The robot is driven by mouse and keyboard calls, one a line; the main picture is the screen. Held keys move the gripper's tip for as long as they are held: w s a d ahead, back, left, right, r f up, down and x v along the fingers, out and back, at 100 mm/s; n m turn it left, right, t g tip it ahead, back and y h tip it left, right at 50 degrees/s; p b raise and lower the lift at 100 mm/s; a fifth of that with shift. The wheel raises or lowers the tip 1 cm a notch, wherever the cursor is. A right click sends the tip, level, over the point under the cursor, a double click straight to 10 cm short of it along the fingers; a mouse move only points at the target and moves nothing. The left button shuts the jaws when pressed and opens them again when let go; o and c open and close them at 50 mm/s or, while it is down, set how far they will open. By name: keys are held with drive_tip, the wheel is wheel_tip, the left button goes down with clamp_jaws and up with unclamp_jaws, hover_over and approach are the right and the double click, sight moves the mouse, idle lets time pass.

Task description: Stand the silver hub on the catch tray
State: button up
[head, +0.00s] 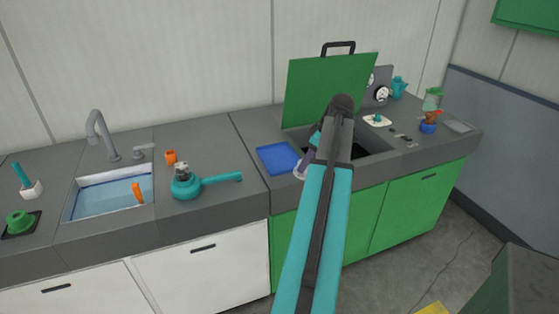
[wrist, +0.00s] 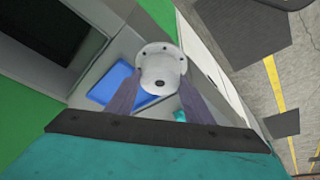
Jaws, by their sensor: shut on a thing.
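The silver hub (wrist: 162,66) is a pale round piece with a flange and small holes. In the wrist view it sits between the two fingers of my gripper (wrist: 160,82), which is shut on it. In the head view only a pale edge of the hub (head: 299,173) shows beside my gripper (head: 307,160); my arm hides the rest. The catch tray (head: 278,158), flat and blue, lies on the grey counter just left of my gripper. The tray (wrist: 103,92) also shows partly behind the hub and left finger in the wrist view.
A raised green lid (head: 320,90) stands behind a dark opening (head: 365,147) right of the tray. A teal pan (head: 187,187) and an orange cup (head: 171,157) stand to the left, beside the water-filled sink (head: 105,198). Small items crowd the right counter.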

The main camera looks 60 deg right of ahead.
drive_tip(key=shift+d, duration=0.1)
idle(0.3)
drive_tip(key=w+d+p, duration=0.1)
drive_tip(key=w+d, duration=0.1)
drive_tip(key=w, duration=0.2)
drive_tip(key=w+d+f+p, duration=0.1)
drive_tip(key=w+d+p, duration=0.1)
drive_tip(key=w, duration=0.3)
drive_tip(key=w+d+p, duration=0.1)
drive_tip(key=w+d, duration=0.1)
drive_tip(key=w, duration=0.3)
drive_tip(key=shift+w+d+f, duration=0.15)
drive_tip(key=shift+d+f, duration=0.05)
drive_tip(key=shift+d, duration=0.1)
drive_tip(key=shift+w, duration=0.1)
drive_tip(key=shift+f+p, duration=0.2)
drive_tip(key=shift+p, duration=0.15)
drive_tip(key=shift+f+p, duration=0.65)
drive_tip(key=shift+f, duration=0.95)
drive_tip(key=shift+f, duration=0.15)
drive_tip(key=o, duration=1.3)
drive_tip(key=shift+r, duration=0.2)
